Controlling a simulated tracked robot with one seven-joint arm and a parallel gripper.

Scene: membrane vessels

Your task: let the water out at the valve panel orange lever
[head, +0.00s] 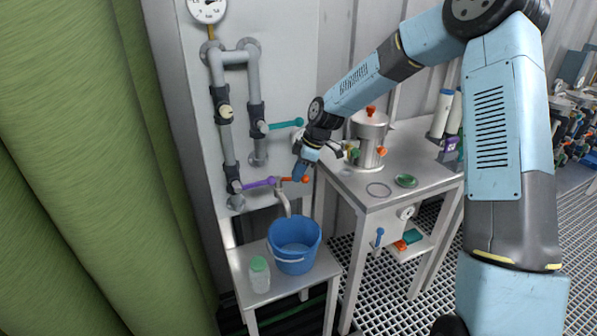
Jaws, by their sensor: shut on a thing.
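The valve panel (205,120) carries grey pipes. Its orange lever (288,179) sits low on the panel, sideways above a bent outlet spout (284,200). My gripper (302,174) comes from the right and is shut on the outer end of the orange lever; the fingertips partly hide it. A blue bucket (293,246) stands on a small table under the spout. I cannot tell whether water is flowing or in the bucket.
A purple lever (258,184) is just left of the orange one, and a teal lever (288,124) is above. A green-capped jar (259,273) stands beside the bucket. A steel table (335,175) with a metal vessel (369,138) is right. A green curtain (90,150) hangs left.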

